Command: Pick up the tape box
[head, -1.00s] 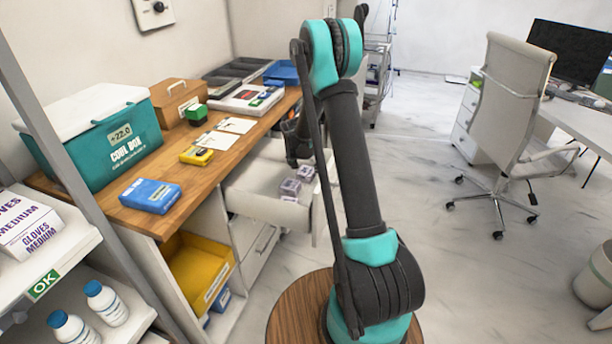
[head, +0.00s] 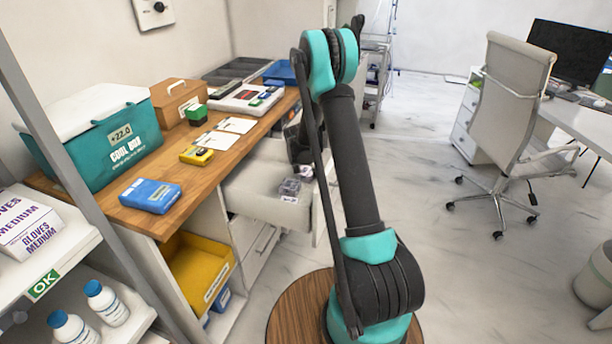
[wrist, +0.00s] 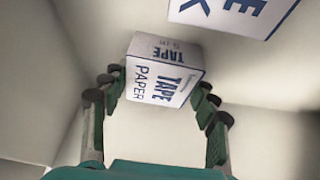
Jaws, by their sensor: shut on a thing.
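The tape box (wrist: 163,72) is a small white carton with dark blue lettering reading "TAPE" and "PAPER" in the wrist view. My gripper (wrist: 160,82) is shut on it, with dark-tipped green fingers along its left and right sides. A second white box (wrist: 235,14) with similar blue lettering lies beyond it at the top right of the wrist view. In the head view, small boxes (head: 289,187) sit in the open drawer (head: 250,192), below my wrist. My fingertips are hard to make out there. I cannot tell whether the held box is clear of the drawer floor.
Pale drawer walls surround my gripper. The wooden counter (head: 185,180) beside the drawer holds a blue pack (head: 150,196), a yellow device (head: 197,155) and a teal cool box (head: 115,140). The floor towards the office chair (head: 510,110) is clear.

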